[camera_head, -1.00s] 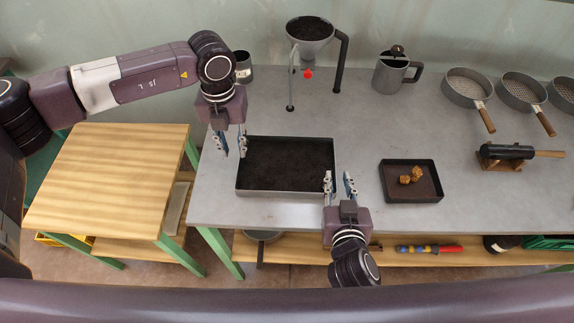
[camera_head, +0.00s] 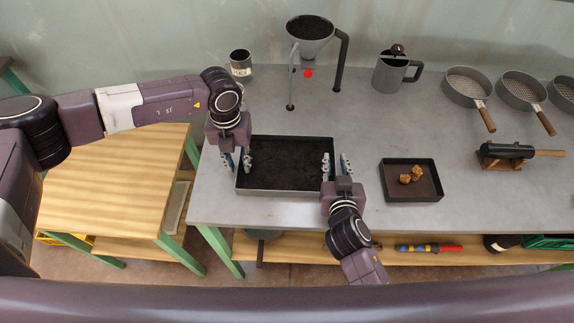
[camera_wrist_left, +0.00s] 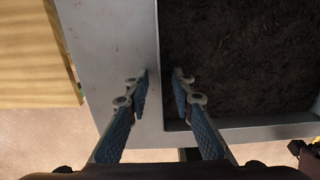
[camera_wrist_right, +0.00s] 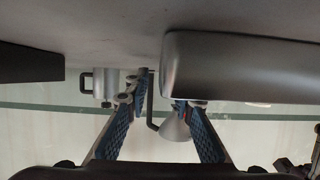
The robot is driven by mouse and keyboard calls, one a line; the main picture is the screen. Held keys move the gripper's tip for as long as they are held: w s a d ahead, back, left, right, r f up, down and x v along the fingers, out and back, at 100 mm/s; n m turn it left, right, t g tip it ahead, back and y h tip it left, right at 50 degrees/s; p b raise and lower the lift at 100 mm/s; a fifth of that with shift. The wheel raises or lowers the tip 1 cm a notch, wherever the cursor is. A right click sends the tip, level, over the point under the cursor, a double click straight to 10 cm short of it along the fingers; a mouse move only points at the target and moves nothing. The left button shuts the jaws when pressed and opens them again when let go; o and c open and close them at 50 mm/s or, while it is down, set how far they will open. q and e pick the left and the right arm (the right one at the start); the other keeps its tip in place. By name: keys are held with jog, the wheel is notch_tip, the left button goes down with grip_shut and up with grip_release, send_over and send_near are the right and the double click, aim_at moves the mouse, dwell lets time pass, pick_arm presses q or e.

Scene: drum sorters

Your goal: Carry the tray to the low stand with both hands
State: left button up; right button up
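The tray (camera_head: 285,192), a grey rectangular one filled with dark soil, lies on the grey workbench; its left rim shows in the left wrist view (camera_wrist_left: 159,60) and its outer side in the right wrist view (camera_wrist_right: 240,68). My left gripper (camera_head: 237,163) is open, with one finger outside and one inside the tray's left wall; its fingers (camera_wrist_left: 161,88) show a gap around the rim. My right gripper (camera_head: 335,166) is open at the right wall, one finger each side; one fingertip is partly hidden by the tray in the right wrist view. The low stand (camera_head: 110,185) has a wooden top and green legs, left of the bench.
A small dark tray (camera_head: 437,196) with brown lumps lies to the right on the bench. A funnel on a stand (camera_head: 310,30), a grey jug (camera_head: 388,75), a cup (camera_head: 240,66) and sieves (camera_head: 468,86) stand behind. The stand's top looks clear.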

pick_arm(q)
grip_shut()
pick_arm(e)
grip_shut()
